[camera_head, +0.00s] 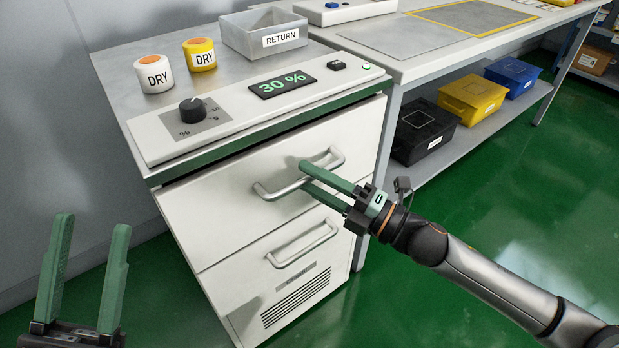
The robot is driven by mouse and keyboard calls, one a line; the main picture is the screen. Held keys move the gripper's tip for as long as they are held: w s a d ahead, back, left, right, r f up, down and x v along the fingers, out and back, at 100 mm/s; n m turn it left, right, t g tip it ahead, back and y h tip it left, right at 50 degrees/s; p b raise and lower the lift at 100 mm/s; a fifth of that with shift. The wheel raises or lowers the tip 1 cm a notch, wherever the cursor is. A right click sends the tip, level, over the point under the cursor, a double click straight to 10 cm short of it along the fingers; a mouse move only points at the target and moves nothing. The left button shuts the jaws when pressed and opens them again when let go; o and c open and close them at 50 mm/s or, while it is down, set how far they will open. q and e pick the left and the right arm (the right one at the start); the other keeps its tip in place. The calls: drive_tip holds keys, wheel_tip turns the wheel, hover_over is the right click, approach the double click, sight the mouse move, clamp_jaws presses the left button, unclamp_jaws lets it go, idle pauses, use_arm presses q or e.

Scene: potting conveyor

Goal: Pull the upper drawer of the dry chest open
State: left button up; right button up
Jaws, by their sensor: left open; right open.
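The dry chest stands at centre left, with a white upper drawer (220,205) and a lower drawer (250,270), each with a silver bar handle. The upper drawer looks closed or nearly so, with a dark gap along its top edge. My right gripper (305,173) is open at the upper handle (285,188). Its two green fingers lie one above and one below the bar near its middle; I cannot tell whether they touch it. My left gripper (92,225) is open and empty at the lower left, fingers pointing up, away from the chest.
On the chest top are two DRY jars (154,74), a grey RETURN bin (264,42) and a control panel with a knob (192,109) and a 30 % display (282,83). A workbench (420,65) with coloured boxes on its shelf stands at right. Green floor (440,195) is clear in front.

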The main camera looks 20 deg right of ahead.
drive_tip(key=shift+w+a+r, duration=0.1)
drive_tip(key=shift+w+a, duration=0.15)
clamp_jaws()
idle(0.3)
idle(1.0)
